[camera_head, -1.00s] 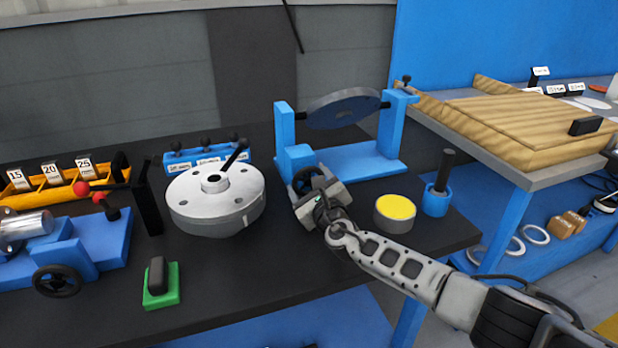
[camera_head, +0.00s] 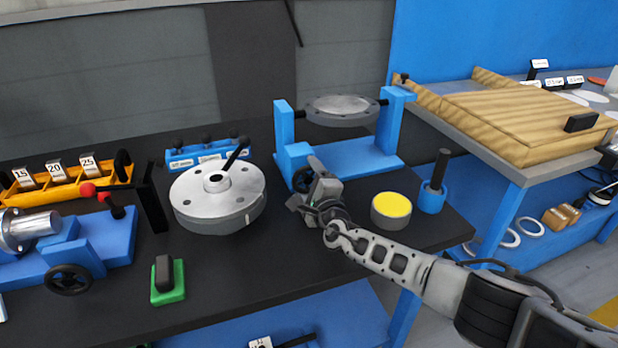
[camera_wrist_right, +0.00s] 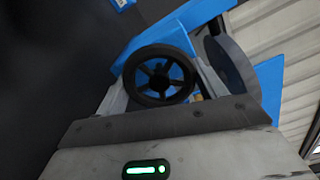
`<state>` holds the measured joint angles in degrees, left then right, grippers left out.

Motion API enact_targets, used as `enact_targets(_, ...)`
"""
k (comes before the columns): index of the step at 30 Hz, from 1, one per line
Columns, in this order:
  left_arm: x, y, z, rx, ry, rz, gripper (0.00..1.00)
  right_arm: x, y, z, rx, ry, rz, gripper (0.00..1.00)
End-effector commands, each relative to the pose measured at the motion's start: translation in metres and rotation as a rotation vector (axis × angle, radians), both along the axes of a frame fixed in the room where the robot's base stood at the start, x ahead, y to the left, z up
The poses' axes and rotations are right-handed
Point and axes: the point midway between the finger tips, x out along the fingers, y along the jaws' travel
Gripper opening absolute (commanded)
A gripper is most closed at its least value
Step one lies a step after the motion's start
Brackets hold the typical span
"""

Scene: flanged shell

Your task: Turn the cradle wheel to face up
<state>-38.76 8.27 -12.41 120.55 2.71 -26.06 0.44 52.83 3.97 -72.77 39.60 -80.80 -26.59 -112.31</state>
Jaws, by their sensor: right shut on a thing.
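The blue cradle (camera_head: 362,157) stands at the back of the black bench. Its round grey plate (camera_head: 342,107) hangs between two uprights and lies close to level, its lighter face upward. The cradle's black handwheel (camera_head: 301,181) sits low on the front of the blue block at the left upright and is partly hidden by my right gripper (camera_head: 313,181). In the right wrist view the spoked handwheel (camera_wrist_right: 158,77) lies between the two fingers of my right gripper (camera_wrist_right: 162,88), which is shut on it. The gripper looks rolled relative to the bench. My left gripper is not in view.
A round flanged metal part (camera_head: 219,196) with a black handle stands left of my gripper. A yellow-topped cylinder (camera_head: 391,210) and a blue holder with a black peg (camera_head: 433,192) stand close on the right. A green-based block (camera_head: 167,281) is at the front.

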Motion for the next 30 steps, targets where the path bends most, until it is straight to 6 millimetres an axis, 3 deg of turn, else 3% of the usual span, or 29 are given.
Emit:
enact_targets(17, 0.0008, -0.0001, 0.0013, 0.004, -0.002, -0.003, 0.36, -0.0001, 0.0001, -0.0004, -0.034, -0.011, 0.000, 0.47)
enact_targets(18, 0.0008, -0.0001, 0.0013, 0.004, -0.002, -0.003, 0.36, -0.0002, 0.0002, -0.0003, -0.034, -0.011, 0.000, 0.73)
enact_targets(20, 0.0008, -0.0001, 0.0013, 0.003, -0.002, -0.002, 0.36, -0.0002, 0.0002, -0.0003, -0.033, -0.011, 0.000, 0.90)
enact_targets(30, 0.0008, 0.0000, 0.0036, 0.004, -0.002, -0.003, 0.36, -0.0017, -0.0006, 0.0006, -0.033, -0.010, 0.000, 0.91)
